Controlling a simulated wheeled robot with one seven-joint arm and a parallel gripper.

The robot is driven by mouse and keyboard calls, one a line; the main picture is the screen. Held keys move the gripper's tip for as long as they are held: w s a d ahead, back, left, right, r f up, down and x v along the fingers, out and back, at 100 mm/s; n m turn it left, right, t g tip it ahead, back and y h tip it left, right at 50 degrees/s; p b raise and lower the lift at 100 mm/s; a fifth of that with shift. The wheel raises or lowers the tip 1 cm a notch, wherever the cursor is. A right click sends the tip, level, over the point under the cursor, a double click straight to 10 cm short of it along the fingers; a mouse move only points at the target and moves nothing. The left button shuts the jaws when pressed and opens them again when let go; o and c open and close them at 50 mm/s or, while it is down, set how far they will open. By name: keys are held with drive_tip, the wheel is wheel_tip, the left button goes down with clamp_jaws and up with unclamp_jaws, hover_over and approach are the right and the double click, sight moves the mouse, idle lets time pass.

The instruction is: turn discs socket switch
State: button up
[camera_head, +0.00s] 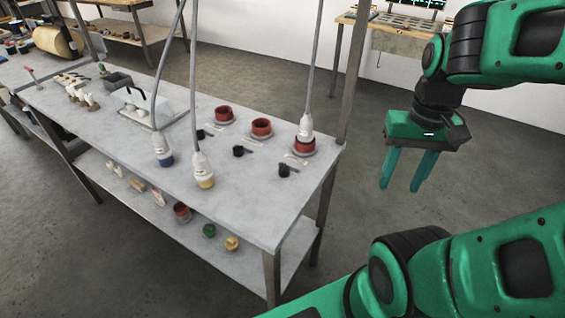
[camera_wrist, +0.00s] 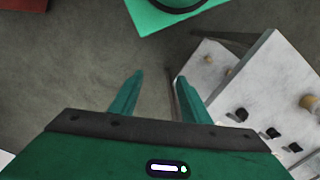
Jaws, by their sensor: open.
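My gripper (camera_head: 408,171) is open and empty, hanging over the floor to the right of the workbench (camera_head: 262,222); its fingers also show in the wrist view (camera_wrist: 157,95). Three red sockets stand along the bench's right part: one at the back (camera_head: 224,114), a middle one (camera_head: 261,128), and a front one (camera_head: 303,146) with a white plug (camera_head: 305,127) on a cable in or on it. Black switches lie beside them: a back one (camera_head: 201,134), a middle one (camera_head: 239,151) and a front one (camera_head: 285,170). I cannot tell which objects are the discs.
White plugs with a blue end (camera_head: 163,150) and a yellow end (camera_head: 203,172) hang on cables over the bench. A clear case (camera_head: 150,107) stands at the bench's left. Coloured parts lie on the lower shelf (camera_head: 262,262). A bench post (camera_head: 350,75) rises between my gripper and the sockets.

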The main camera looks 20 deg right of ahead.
drive_tip(key=w+a+r+n, duration=0.2)
drive_tip(key=w+a+n, duration=0.25)
drive_tip(key=w, duration=0.75)
drive_tip(key=n, duration=0.5)
hover_over(284, 166)
drive_tip(key=f, duration=0.2)
drive_tip(key=shift+m, duration=0.35)
wheel_tip(284, 166, down, 10)
drive_tip(key=shift+w+r, duration=0.1)
drive_tip(key=shift+r, duration=0.05)
